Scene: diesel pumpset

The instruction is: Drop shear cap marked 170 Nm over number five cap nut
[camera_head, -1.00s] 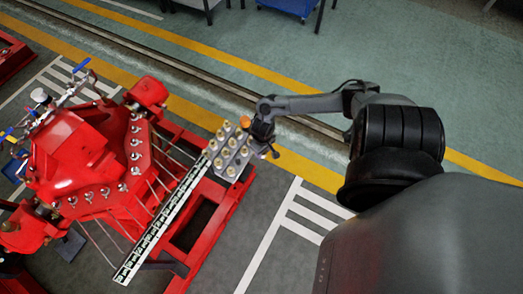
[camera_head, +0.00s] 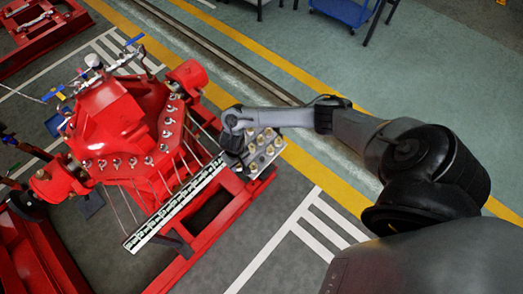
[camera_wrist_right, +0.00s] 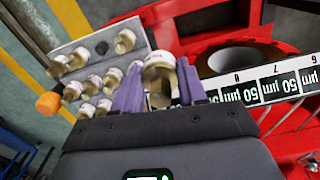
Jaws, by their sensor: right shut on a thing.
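My right gripper (camera_wrist_right: 160,92) has purple fingers shut on a cream-and-brass shear cap (camera_wrist_right: 160,68) in the right wrist view. The marking on this cap is too small to read. In the head view the right gripper (camera_head: 234,147) is at the left edge of the grey cap block, near the end of the label strip; the held cap is hidden there. Several silver cap nuts (camera_head: 149,161) stand in a bent row on the red pumpset (camera_head: 112,120), left of the gripper and apart from it. Their numbers cannot be read. My left gripper is not in view.
The grey block (camera_head: 258,166) holds several more caps, with one dark empty hole (camera_wrist_right: 101,47) beside them. A black-and-white label strip (camera_head: 175,205) runs along the red frame (camera_head: 232,204). Thin rods lie between strip and nuts. An orange knob (camera_wrist_right: 48,104) is at the block's edge.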

